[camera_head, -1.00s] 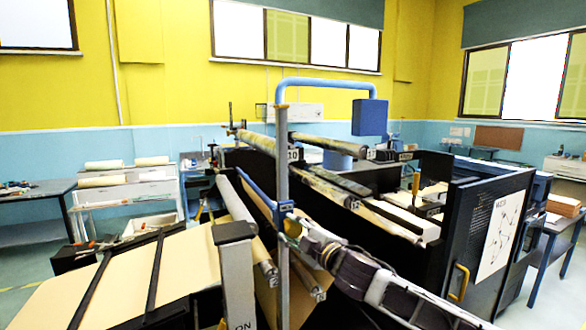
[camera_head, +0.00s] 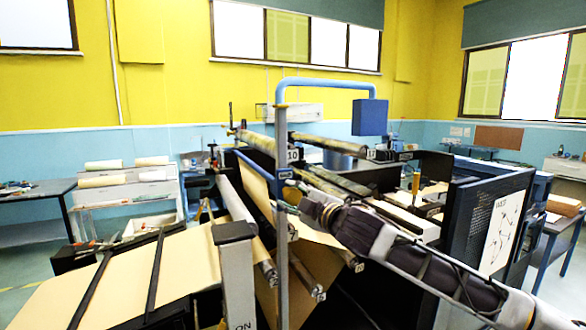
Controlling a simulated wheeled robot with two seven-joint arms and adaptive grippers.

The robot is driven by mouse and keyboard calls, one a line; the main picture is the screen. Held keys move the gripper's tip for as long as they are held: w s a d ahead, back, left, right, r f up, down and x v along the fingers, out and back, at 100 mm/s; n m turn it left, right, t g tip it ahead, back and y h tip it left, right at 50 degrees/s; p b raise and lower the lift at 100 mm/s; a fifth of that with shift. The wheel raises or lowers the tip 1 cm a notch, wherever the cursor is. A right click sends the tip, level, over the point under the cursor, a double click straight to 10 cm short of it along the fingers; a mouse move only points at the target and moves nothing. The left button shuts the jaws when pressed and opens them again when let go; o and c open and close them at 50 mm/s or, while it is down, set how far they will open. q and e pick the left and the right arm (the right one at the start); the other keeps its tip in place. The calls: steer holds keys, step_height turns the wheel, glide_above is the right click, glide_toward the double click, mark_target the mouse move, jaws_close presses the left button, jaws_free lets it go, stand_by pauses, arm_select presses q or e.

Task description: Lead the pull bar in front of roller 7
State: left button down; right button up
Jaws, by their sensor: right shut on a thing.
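The blue pull bar (camera_head: 258,170) slants down from the upper left, with brown kraft paper (camera_head: 254,192) hanging along it. My right gripper (camera_head: 291,190) is at the bar's near end, partly behind the grey post (camera_head: 282,235). It is shut on the bar; the fingers are small and partly hidden. Several rollers lie around it: a pale one (camera_head: 238,207) to the left below and a dark one (camera_head: 330,183) to the right behind. One end plate reads 10 (camera_head: 293,155). I cannot make out which roller is 7. My left gripper is not in view.
The grey post carries a blue overhead pipe (camera_head: 325,82) with a blue box (camera_head: 370,117). A grey pillar (camera_head: 236,270) stands in front. A dark mesh guard panel (camera_head: 480,225) stands at right. A sloping kraft-covered table (camera_head: 120,285) lies at left.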

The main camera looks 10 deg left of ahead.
steer(key=shift+s+a+r, duration=0.1)
steer(key=shift+r, duration=4.05)
